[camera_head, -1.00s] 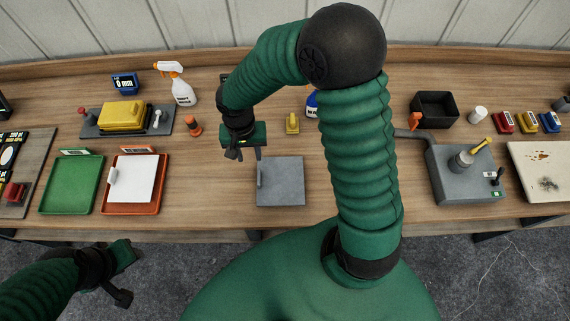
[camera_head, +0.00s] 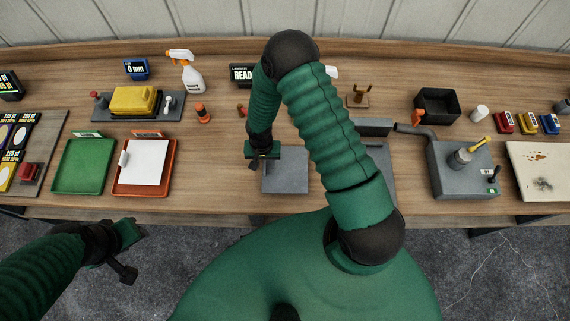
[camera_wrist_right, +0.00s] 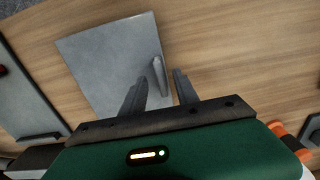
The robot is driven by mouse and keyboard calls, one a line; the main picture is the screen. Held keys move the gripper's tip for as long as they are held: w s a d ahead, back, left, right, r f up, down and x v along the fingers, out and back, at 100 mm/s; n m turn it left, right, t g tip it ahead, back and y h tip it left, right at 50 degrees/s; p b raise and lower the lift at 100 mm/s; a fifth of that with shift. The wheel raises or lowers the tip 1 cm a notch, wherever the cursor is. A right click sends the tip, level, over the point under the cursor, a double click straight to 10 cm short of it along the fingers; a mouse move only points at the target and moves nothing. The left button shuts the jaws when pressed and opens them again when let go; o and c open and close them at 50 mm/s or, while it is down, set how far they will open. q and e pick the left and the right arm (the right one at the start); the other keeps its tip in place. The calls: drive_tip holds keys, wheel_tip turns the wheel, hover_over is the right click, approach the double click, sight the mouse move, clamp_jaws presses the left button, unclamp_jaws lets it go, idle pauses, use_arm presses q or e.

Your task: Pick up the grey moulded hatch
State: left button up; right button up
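The grey moulded hatch (camera_head: 287,175) is a flat square panel lying on the wooden bench in front of me. In the right wrist view the hatch (camera_wrist_right: 105,60) shows a raised grey bar handle (camera_wrist_right: 159,76) near one edge. My right gripper (camera_head: 262,163) is over the hatch's left edge in the head view, and covers the handle there. In the right wrist view my right gripper (camera_wrist_right: 160,93) has its two dark fingers apart, with the handle seen between and beyond them; I cannot tell any contact. My left gripper (camera_head: 124,254) hangs off the bench's front edge, apart from everything.
A red-orange tray (camera_head: 170,178) with a white sheet and a green tray (camera_head: 83,167) lie to the left. A grey machine (camera_head: 463,180) stands right. My right arm partly hides another grey item (camera_head: 380,176).

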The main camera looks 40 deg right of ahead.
drive_tip(key=shift+w+a+f, duration=0.1)
drive_tip(key=shift+a, duration=0.15)
drive_tip(key=shift+c, duration=0.8)
drive_tip(key=c, duration=0.5)
drive_tip(key=shift+d, duration=0.25)
clamp_jaws()
drive_tip(key=shift+a, duration=0.15)
